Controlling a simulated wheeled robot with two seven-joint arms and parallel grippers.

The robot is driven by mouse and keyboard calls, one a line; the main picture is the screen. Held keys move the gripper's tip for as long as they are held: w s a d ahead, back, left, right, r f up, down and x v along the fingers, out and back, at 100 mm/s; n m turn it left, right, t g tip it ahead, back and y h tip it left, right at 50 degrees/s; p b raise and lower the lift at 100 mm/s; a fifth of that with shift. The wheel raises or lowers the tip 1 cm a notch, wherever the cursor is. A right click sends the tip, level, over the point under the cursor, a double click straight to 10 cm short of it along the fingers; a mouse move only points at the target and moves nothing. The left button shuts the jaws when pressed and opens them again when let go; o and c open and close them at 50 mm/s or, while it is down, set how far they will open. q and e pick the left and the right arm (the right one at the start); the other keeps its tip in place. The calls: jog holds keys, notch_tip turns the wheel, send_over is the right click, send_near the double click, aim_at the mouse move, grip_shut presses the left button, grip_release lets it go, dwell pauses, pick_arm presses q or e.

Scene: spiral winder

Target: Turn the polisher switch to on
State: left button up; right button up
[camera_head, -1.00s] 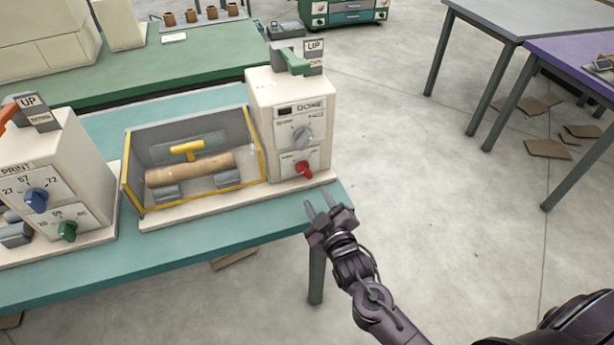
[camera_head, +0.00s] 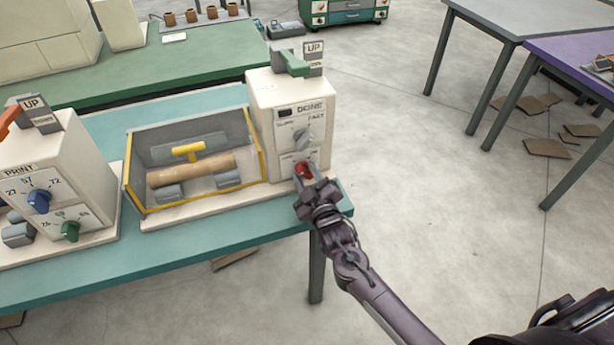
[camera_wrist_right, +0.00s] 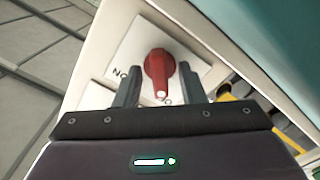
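The polisher (camera_head: 262,110) is a cream box at the right end of the teal table, with a grey dial (camera_head: 303,138) and a red switch knob (camera_head: 304,170) low on its front. My right gripper (camera_head: 309,176) is open, with its fingers on either side of the red knob. In the right wrist view the red knob (camera_wrist_right: 160,75) sits between the two open fingers (camera_wrist_right: 158,88), with a gap on both sides. Its white-tipped end points toward the gripper. The lettering around it is partly hidden. My left gripper is not in view.
A yellow-edged tray (camera_head: 135,185) with a brown roll (camera_head: 190,168) adjoins the polisher. A printing box (camera_head: 45,150) with blue and green knobs stands at the left. A green lever (camera_head: 292,62) tops the polisher.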

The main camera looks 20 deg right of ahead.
jog(key=shift+c, duration=0.5)
grip_shut()
jog(key=shift+m, duration=0.3)
jog(key=m, duration=0.3)
jog(key=shift+m+p, duration=0.3)
jog(key=shift+m, duration=0.1)
jog(key=m, duration=0.3)
jog(key=shift+m, duration=0.3)
jog(key=m+p, duration=0.1)
jog(key=m, duration=0.3)
jog(key=shift+m, duration=2.1)
